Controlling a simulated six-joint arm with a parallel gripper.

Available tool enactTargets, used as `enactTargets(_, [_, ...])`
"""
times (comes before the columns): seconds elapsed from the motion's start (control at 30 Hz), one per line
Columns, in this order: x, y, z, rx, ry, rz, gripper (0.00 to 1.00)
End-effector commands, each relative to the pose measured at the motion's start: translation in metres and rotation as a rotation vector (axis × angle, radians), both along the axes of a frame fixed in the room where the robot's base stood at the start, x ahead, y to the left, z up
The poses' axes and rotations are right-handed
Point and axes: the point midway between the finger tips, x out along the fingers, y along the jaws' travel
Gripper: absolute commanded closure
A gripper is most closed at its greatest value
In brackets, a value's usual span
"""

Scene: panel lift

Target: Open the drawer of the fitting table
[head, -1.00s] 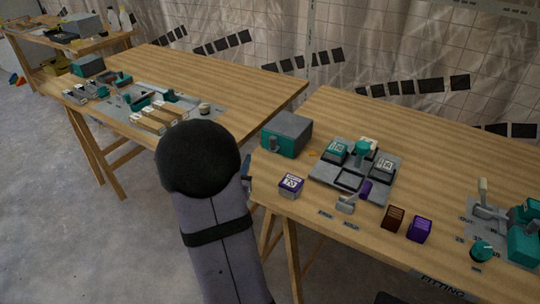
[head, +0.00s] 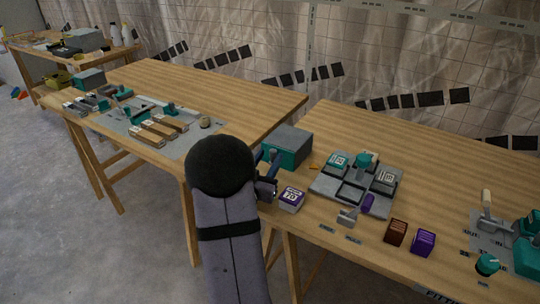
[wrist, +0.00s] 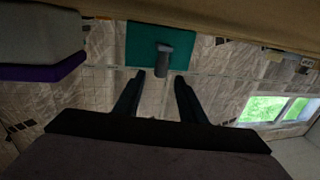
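The drawer unit (head: 287,145), a teal box with a grey top, stands at the left end of the fitting table (head: 440,150). In the wrist view its teal front (wrist: 137,42) shows a grey handle (wrist: 165,57) sticking out, seen upside down. My gripper (wrist: 158,82) is open: its two dark fingers are apart, with the handle ahead of and roughly between their tips. No contact shows. In the head view my gripper (head: 270,178) is beside the drawer's front, partly hidden by my arm. The drawer looks shut.
A white-and-purple block (head: 291,200) sits close to my gripper, and also at left in the wrist view (wrist: 40,68). A grey tray (head: 340,207) with teal-topped blocks lies to the right. Brown (head: 396,231) and purple (head: 423,242) blocks stand near the front edge.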

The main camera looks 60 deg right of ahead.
Motion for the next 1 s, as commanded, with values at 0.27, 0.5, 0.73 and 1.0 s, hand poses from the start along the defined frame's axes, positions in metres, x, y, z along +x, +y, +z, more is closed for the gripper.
enactTargets(0.27, [0.004, -0.018, 0.000, 0.001, 0.000, 0.001, 0.63])
enactTargets(0.5, [0.004, -0.019, 0.000, 0.001, 0.000, 0.001, 0.63])
enactTargets(0.73, [0.004, -0.019, 0.000, 0.000, 0.000, 0.001, 1.00])
enactTargets(1.0, [0.006, -0.001, 0.000, 0.000, -0.001, 0.006, 1.00])
